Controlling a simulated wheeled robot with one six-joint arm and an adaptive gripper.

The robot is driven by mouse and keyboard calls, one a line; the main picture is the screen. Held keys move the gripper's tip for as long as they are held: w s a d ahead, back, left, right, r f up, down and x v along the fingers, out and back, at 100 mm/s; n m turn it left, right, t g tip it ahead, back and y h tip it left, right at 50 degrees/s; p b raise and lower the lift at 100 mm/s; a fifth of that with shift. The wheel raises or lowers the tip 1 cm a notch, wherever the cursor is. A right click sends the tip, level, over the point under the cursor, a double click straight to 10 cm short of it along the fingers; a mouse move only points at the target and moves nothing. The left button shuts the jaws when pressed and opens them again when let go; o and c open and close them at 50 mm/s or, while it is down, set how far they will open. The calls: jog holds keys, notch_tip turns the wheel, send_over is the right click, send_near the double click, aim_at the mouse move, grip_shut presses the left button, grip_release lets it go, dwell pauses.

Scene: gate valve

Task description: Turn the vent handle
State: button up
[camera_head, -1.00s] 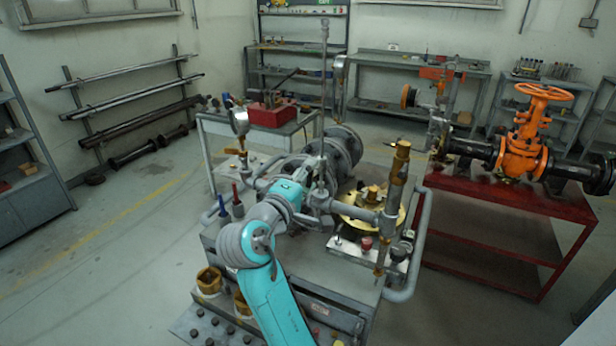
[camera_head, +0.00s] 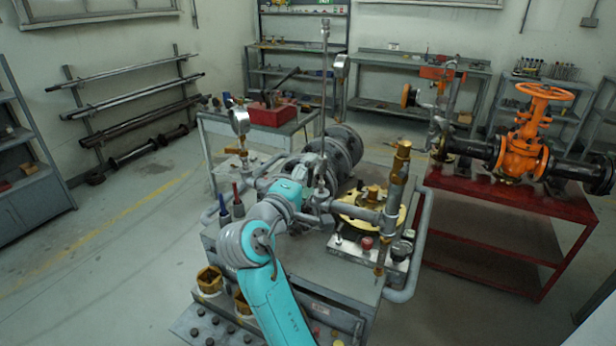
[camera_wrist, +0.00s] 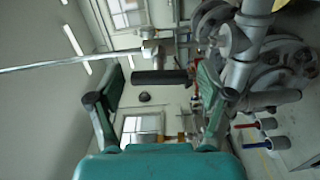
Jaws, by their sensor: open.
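A dark bar-shaped handle (camera_wrist: 160,77), which looks like the vent handle, lies between the fingers of my gripper (camera_wrist: 160,80) in the wrist view. It sits beside a metal fitting (camera_wrist: 152,48) at the base of a long thin rod (camera_wrist: 70,63). My gripper is open, with one finger at each end of the bar. The right finger is close to the bar's right end; I cannot tell whether they touch. In the head view the rod (camera_head: 324,90) stands upright, and my arm reaches its lower part. The fingers and the handle are not clear there.
Grey pipes (camera_wrist: 245,55) and flanges are close on the right in the wrist view. In the head view a gauge (camera_head: 239,121) stands left of the rod, and a brass-topped pipe (camera_head: 397,180) stands right. An orange gate valve (camera_head: 524,140) is on a red table (camera_head: 480,205).

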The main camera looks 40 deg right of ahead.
jog(key=v, duration=1.2)
dwell(0.3)
jog(key=s+a+f+n+t+y, duration=0.2)
jog(key=s+f+t+y, duration=0.15)
jog(key=f, duration=0.55)
jog(key=s+a+f+n+t+y, duration=0.25)
jog(key=f+y, duration=0.25)
jog(key=f, duration=0.4)
jog(key=s+a+f+n+t+y, duration=0.2)
jog(key=s+f+y, duration=0.2)
jog(key=f, duration=0.6)
jog(key=s+a+f+m+y, duration=0.2)
jog(key=s, duration=0.5)
jog(key=s+a+f+m+y, duration=0.1)
jog(key=s+a+y, duration=0.15)
jog(key=s, duration=0.45)
jog(key=s+a+r+m, duration=0.1)
jog(key=s+r+m, duration=0.3)
jog(key=s, duration=0.8)
jog(key=shift+s+r+m+t, duration=0.2)
jog(key=shift+r+m+t, duration=0.1)
jog(key=shift+m, duration=0.95)
